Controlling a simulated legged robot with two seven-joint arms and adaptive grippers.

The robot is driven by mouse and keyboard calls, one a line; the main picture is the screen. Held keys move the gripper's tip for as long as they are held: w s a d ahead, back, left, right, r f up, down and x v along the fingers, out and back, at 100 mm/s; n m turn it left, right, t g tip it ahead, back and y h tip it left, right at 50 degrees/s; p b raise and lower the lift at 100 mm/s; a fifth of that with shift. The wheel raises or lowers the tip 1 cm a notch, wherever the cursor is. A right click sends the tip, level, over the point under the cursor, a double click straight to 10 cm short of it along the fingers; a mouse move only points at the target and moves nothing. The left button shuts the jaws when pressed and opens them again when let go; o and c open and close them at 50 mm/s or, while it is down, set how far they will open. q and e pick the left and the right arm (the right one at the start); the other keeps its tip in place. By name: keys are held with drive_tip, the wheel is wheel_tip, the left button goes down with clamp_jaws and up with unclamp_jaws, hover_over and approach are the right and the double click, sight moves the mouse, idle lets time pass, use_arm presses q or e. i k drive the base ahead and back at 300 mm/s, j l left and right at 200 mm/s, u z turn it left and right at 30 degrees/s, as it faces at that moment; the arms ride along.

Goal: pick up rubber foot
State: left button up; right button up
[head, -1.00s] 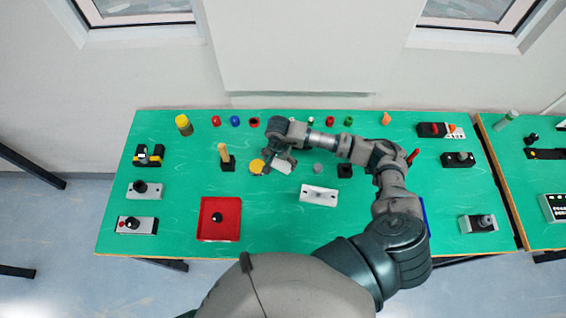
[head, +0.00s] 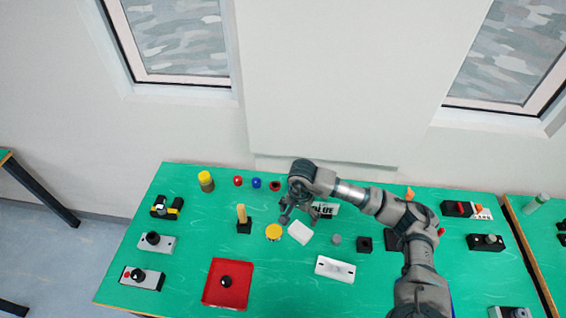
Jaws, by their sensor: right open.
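No object here can be told for certain as the rubber foot. A small black round piece (head: 225,282) sits in the red tray (head: 210,296) at front left. A small grey round piece (head: 336,239) stands in the middle of the table. My right gripper (head: 301,217) is open, with nothing seen between its fingers. It is over the back middle of the table, behind a white block (head: 300,232) and a yellow disc (head: 274,232). My left gripper is out of view.
On the green table (head: 190,240) are a black socket (head: 365,244), a white plate (head: 334,268) and a wooden peg in a black base (head: 243,223). Small coloured pieces line the back edge. Switch boxes stand at both sides. My right arm covers part of the right side.

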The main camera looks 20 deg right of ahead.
sight(336, 239)
drive_tip(key=k+j, duration=0.5)
drive_tip(key=k, duration=0.2)
drive_tip(key=k+j, duration=0.5)
drive_tip(key=k, duration=0.15)
